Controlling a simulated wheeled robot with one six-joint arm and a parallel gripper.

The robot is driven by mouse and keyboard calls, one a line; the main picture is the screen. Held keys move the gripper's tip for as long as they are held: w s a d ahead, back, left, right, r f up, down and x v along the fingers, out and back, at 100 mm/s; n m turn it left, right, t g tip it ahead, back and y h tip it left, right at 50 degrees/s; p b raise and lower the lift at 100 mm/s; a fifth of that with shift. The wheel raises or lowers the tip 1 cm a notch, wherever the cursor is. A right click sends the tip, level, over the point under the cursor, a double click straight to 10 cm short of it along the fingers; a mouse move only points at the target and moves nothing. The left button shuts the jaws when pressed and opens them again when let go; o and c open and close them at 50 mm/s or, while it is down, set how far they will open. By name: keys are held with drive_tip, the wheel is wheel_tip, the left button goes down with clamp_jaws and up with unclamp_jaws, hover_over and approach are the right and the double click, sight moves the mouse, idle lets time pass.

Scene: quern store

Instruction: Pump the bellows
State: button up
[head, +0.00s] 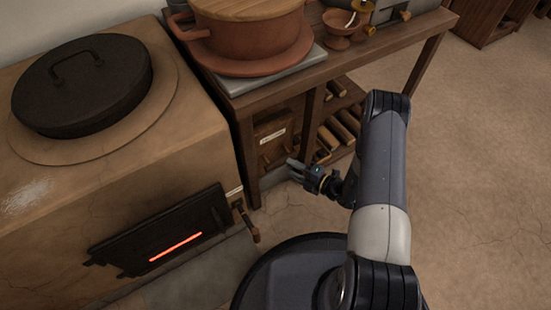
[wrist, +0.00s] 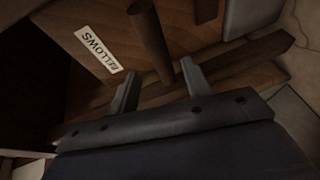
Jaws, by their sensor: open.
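The bellows (head: 272,138) is a wooden box with a white label, low under the wooden bench in the head view. In the wrist view the bellows (wrist: 85,22) fills the upper part, and its label (wrist: 98,48) reads BELLOWS. A round wooden handle (wrist: 150,40) sticks out from it. My gripper (head: 298,168) is just in front of the bellows, near the floor. In the wrist view my gripper (wrist: 158,68) is open, with the handle showing between its two fingers. I cannot tell whether either finger touches it.
A clay stove (head: 105,185) with a black lid (head: 82,84) and a glowing slot (head: 175,247) stands at left. The bench (head: 395,40) carries a clay pot (head: 250,35). Floor at right (head: 475,170) is clear.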

drive_tip(key=b+x, duration=0.2)
drive_tip(key=x, duration=0.6)
drive_tip(key=shift+a, duration=0.15)
drive_tip(key=shift+c, duration=0.5)
clamp_jaws()
